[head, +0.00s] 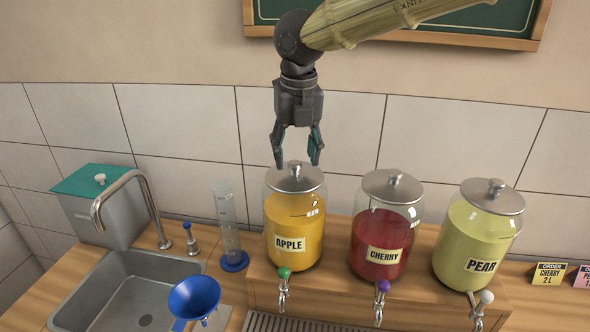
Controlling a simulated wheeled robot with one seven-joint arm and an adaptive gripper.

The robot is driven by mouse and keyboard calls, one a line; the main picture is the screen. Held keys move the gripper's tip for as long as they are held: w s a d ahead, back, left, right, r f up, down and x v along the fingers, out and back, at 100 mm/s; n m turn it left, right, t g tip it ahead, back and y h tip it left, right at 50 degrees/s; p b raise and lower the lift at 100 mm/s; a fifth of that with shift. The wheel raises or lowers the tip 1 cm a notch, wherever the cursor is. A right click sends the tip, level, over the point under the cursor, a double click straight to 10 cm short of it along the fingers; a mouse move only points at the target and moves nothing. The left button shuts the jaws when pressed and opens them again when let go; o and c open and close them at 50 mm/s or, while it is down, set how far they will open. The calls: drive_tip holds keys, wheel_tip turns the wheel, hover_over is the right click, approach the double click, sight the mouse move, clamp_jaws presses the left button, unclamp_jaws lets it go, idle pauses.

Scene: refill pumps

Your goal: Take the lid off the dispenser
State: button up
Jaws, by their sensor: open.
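Three glass dispensers with grey metal lids stand in a row on a wooden stand. The left one is the apple dispenser (283,232) with orange juice, the middle one is the cherry dispenser (378,243) with red juice, and the right one is the pear dispenser (466,242) with pale yellow juice. Each lid has a small knob: the apple lid (308,182), the cherry lid (380,187) and the pear lid (501,199) are all on. My gripper (297,164) points down, open and empty, with its fingertips around or just behind the apple lid's knob. I cannot tell whether they touch it.
A sink (135,285) with a tap (137,178) lies at the left, a grey bin with a teal lid (92,190) behind it. A measuring cylinder (228,225) stands left of the apple dispenser. A blue funnel (193,298) is in front. Order cards (549,274) stand at the right.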

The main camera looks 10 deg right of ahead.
drive_tip(key=shift+s+f, duration=0.2)
drive_tip(key=shift+s, duration=0.2)
drive_tip(key=shift+a+f, duration=0.1)
drive_tip(key=shift+f, duration=0.2)
drive_tip(key=shift+w+a+f, duration=0.1)
drive_tip(key=shift+w+f, duration=0.4)
drive_tip(key=shift+w, duration=0.2)
drive_tip(key=shift+s+r, duration=0.25)
drive_tip(key=shift+s, duration=0.15)
drive_tip(key=c, duration=0.6)
drive_tip(key=shift+f, duration=0.1)
drive_tip(key=c, duration=0.5)
drive_tip(key=shift+w, duration=0.1)
